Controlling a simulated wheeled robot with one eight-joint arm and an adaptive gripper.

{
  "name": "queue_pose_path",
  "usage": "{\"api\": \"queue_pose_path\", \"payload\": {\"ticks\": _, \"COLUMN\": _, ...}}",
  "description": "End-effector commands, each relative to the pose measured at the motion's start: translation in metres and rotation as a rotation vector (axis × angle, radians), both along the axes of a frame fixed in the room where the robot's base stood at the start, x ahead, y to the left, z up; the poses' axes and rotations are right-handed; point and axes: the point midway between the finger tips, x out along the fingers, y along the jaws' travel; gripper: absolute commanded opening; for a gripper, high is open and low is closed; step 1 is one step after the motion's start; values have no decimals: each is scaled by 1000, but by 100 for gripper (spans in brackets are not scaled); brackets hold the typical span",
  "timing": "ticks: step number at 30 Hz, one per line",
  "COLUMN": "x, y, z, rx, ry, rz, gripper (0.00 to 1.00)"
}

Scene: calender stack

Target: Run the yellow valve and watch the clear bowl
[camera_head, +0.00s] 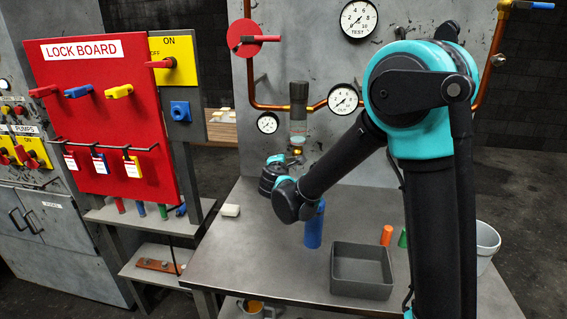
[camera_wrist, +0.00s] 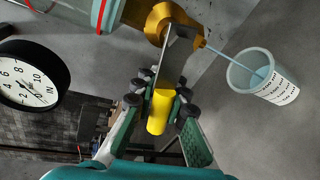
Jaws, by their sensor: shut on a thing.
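The yellow valve (camera_wrist: 160,112) is a short yellow handle below a brass fitting (camera_wrist: 168,22) in the wrist view. My gripper (camera_wrist: 158,105) is shut on it, one finger on each side. The clear bowl (camera_wrist: 70,8) shows partly at the top left of the wrist view, with a red line and a teal band near its end. In the head view the clear bowl (camera_head: 298,130) hangs under a dark housing, with my gripper (camera_head: 295,158) just below. A thin pale blue stream (camera_wrist: 228,58) runs from the brass fitting into a translucent cup (camera_wrist: 240,70) with a printed label.
An IN gauge (camera_wrist: 30,88) sits close beside my gripper in the wrist view. A red lock board (camera_head: 100,115) stands left.

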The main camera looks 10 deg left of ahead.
Motion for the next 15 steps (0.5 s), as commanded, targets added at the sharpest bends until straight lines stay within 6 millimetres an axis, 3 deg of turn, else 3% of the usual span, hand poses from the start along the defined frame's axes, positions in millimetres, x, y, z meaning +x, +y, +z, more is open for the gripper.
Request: {"api": "queue_pose_path", "payload": {"ticks": 15, "x": -1, "y": 2, "z": 12, "rx": 236, "ry": 14, "rz": -1, "gripper": 0}}
